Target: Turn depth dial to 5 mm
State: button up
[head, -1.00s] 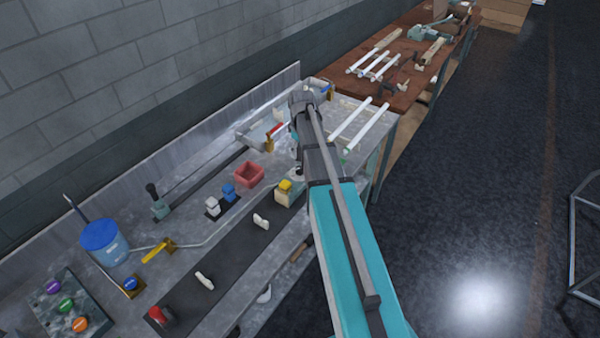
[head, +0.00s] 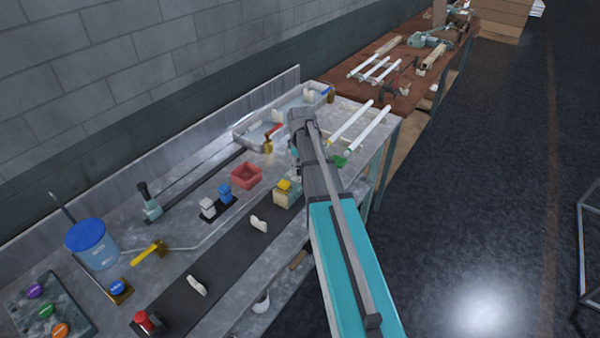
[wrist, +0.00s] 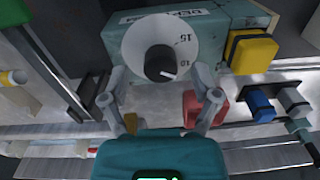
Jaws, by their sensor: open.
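The depth dial (wrist: 160,38) is a white disc with the marks 15 and 10, on a teal housing (wrist: 225,18) at the top of the wrist view. Its dark round knob (wrist: 159,62) carries a white pointer line toward the lower right, near the 10 side. A 5 mark is not visible. My gripper (wrist: 160,82) is open, with one finger on each side of the knob and nothing between them. I cannot tell whether a finger touches the dial. In the head view my gripper (head: 298,122) is over the bench, and my arm hides the dial.
A yellow-topped block (head: 285,190) stands left of my arm. White glass tubes (head: 352,123) lie beyond my gripper. A blue-lidded bucket (head: 92,243) stands at the left.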

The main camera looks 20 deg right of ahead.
jog(key=shift+f+b, duration=0.3)
jog(key=shift+f, duration=0.25)
grip_shut()
jog(key=shift+m, duration=0.4)
jog(key=m, duration=1.1)
jog(key=shift+a, duration=0.1)
dwell(0.4)
